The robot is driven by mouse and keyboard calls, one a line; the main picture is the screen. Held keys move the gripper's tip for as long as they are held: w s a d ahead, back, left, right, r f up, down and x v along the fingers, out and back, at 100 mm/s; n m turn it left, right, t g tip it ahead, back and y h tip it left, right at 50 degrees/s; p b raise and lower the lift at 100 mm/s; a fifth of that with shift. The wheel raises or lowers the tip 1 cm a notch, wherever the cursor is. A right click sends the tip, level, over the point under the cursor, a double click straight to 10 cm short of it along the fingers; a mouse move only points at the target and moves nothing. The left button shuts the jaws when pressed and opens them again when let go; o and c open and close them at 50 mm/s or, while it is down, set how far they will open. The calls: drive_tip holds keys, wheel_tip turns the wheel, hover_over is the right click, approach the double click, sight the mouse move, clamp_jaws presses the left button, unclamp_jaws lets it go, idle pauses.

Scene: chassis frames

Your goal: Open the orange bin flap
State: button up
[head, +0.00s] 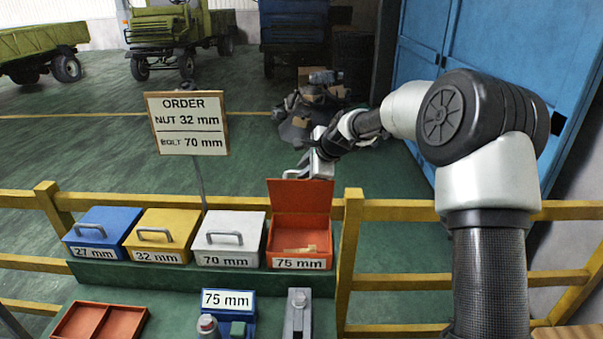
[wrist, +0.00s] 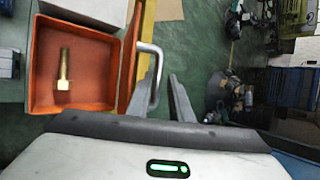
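The orange bin (head: 286,246), labelled 75 mm, stands at the right end of the bin row. Its flap (head: 300,196) stands raised, roughly upright, at the back. The wrist view looks into the bin (wrist: 85,103), where a brass bolt (wrist: 63,70) lies. The flap's grey bent handle (wrist: 154,75) sticks out beside the bin in the wrist view. My gripper (head: 312,168) is behind the flap's upper edge. In the wrist view my gripper (wrist: 158,90) has its fingers apart, with the handle between them and gaps visible.
Closed blue (head: 100,228), yellow (head: 160,232) and grey (head: 228,236) bins stand to the left. A yellow rail (head: 400,210) runs behind the bins. An order sign (head: 187,122) stands behind them. An orange tray (head: 98,322) and a 75 mm blue fixture (head: 228,301) are in front.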

drive_tip(key=s+d+r, duration=0.1)
drive_tip(key=d+r, duration=0.1)
drive_tip(key=r, duration=0.4)
drive_tip(key=s+d+r, duration=0.2)
drive_tip(key=d+r, duration=0.1)
drive_tip(key=r, duration=0.3)
drive_tip(key=shift+s, duration=0.25)
idle(0.6)
drive_tip(key=shift+d, duration=0.1)
idle(0.4)
drive_tip(key=b+v, duration=0.2)
drive_tip(key=v, duration=1.5)
drive_tip(key=shift+s, duration=0.2)
drive_tip(key=shift+d+r, duration=0.1)
drive_tip(key=shift+r, duration=0.05)
drive_tip(key=shift+c, duration=0.4)
